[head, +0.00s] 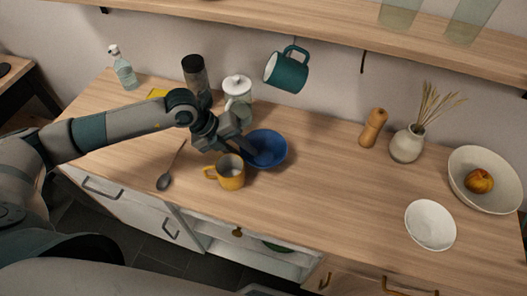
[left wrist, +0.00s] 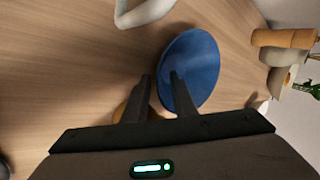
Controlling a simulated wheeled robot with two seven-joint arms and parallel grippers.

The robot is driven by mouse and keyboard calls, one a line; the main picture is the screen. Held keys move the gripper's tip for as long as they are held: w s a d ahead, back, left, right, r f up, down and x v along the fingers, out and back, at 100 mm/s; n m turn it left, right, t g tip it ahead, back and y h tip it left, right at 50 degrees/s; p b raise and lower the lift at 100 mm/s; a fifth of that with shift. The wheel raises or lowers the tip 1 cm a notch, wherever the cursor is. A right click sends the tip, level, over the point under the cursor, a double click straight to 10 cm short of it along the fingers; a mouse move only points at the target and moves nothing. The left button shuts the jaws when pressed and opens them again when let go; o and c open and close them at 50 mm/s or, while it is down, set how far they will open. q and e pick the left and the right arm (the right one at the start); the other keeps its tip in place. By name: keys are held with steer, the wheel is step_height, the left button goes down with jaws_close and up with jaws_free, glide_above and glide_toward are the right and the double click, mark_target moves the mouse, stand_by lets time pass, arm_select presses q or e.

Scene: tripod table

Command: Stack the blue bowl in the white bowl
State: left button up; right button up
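The blue bowl (head: 268,150) stands upright on the wooden counter, left of the middle, and also shows in the left wrist view (left wrist: 198,65). My left gripper (head: 252,152) is at the bowl's left side, its fingers apart. In the left wrist view, one finger of the gripper (left wrist: 161,82) overlaps the bowl and the other is outside, with the near rim seen between them. I cannot tell if they touch it. The small white bowl (head: 431,226) stands empty at the right front of the counter. My right gripper is not in view.
A yellow mug (head: 231,175) stands close in front of the blue bowl. A large bowl (head: 462,178) with a fruit, a vase (head: 406,146) and a wooden mill (head: 373,128) are at right. The counter between the blue and white bowls is clear.

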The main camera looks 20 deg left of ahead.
arm_select(q)
jaws_close()
steer(key=shift+r, duration=0.15)
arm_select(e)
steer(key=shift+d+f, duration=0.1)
arm_select(q)
steer(key=shift+r+b, duration=0.35)
steer(key=shift+r, duration=0.2)
step_height(320, 180, up, 2)
steer(key=shift+w+r+b, duration=0.1)
steer(key=shift+r+b, duration=0.05)
steer(key=shift+b, duration=0.5)
steer(key=s+d+r+b, duration=0.1)
steer(key=s+d+r, duration=0.1)
steer(key=s+d+r+b, duration=0.1)
steer(key=s+d+r, duration=0.1)
steer(key=d, duration=0.1)
steer(key=s+d+r+b, duration=0.1)
steer(key=s+d+r, duration=0.2)
steer(key=d, duration=0.1)
steer(key=shift+s+r, duration=0.2)
steer(key=shift+s, duration=0.15)
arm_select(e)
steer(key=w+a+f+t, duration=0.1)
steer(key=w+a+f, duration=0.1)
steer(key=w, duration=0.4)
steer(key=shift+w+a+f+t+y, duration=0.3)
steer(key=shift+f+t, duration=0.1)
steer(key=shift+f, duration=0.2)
